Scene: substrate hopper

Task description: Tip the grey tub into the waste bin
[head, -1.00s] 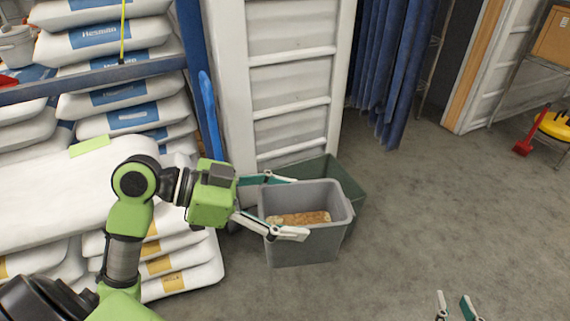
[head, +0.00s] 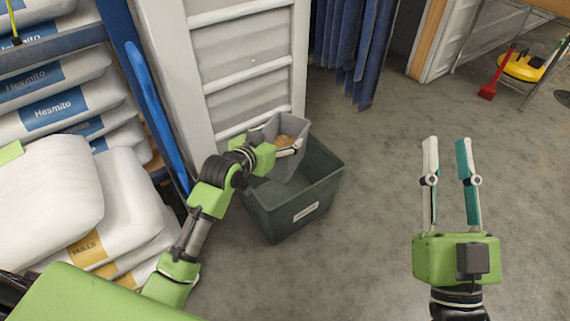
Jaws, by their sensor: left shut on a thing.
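The grey tub (head: 291,164) is held by my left gripper (head: 292,149), which is shut on its wall. The tub is above the back part of the dark green waste bin (head: 300,208) and looks somewhat tilted. Brown contents (head: 284,142) still show inside the tub. The bin stands on the floor with a white label on its front; the part of its inside that shows looks empty. My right gripper (head: 450,142) is open and empty over the floor at the right, apart from the bin.
A white panelled wall (head: 240,65) stands close behind the bin. Stacked white sacks (head: 65,110) and a blue post fill the left. A blue curtain (head: 355,45) hangs at the back. A red scoop (head: 490,85) and yellow item are far right. Floor between is clear.

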